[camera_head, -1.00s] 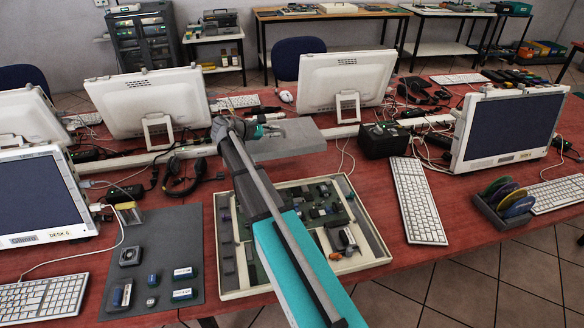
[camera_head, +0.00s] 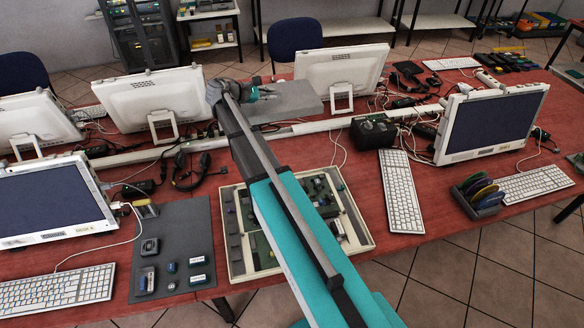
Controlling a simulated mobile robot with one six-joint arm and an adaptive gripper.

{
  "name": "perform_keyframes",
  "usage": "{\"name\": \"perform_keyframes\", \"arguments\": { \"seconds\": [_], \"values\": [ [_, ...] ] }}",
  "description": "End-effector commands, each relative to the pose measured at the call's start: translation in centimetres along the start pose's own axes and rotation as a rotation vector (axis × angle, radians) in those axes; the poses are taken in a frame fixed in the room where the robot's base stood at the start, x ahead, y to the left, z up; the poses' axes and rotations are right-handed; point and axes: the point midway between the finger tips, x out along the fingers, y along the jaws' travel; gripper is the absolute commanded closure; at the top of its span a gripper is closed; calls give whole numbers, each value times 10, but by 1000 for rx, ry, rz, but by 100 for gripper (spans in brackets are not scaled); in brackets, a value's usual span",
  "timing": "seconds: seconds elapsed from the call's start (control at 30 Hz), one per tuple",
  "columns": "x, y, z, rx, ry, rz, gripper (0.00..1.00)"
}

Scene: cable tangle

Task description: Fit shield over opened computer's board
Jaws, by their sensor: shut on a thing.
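My gripper (camera_head: 254,94) is shut on a flat grey plate, which looks like the shield (camera_head: 288,101). The plate is held roughly level above the far part of the table, in front of the rear monitors. In the picture it is well above the opened computer (camera_head: 236,268), apart from it. The computer is a shallow cream tray lying on the red table, with a green board and several small parts inside. My teal and grey arm crosses the picture and hides the tray's middle and part of its near edge. The fingertips are small and partly hidden by the wrist.
A dark mat (camera_head: 190,228) with small parts lies left of the computer. A white keyboard (camera_head: 399,190) and a black box (camera_head: 373,132) stand to its right. Monitors (camera_head: 150,103) stand behind, and a headset (camera_head: 190,170) and cables lie between. A white cable duct (camera_head: 305,128) crosses the table.

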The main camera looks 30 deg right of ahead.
Motion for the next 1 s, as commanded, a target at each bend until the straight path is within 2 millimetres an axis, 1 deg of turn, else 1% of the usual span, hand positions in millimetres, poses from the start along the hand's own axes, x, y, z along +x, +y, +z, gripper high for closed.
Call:
{"name": "perform_keyframes", "arguments": {
  "seconds": [0.03,0.5,0.73,1.0],
  "values": [
    [-6,10,14,0,-1,1,100],
    [-30,52,72,0,-1,1,100],
    [-36,62,86,0,0,1,100],
    [-37,64,88,0,-1,1,100]
  ]
}}
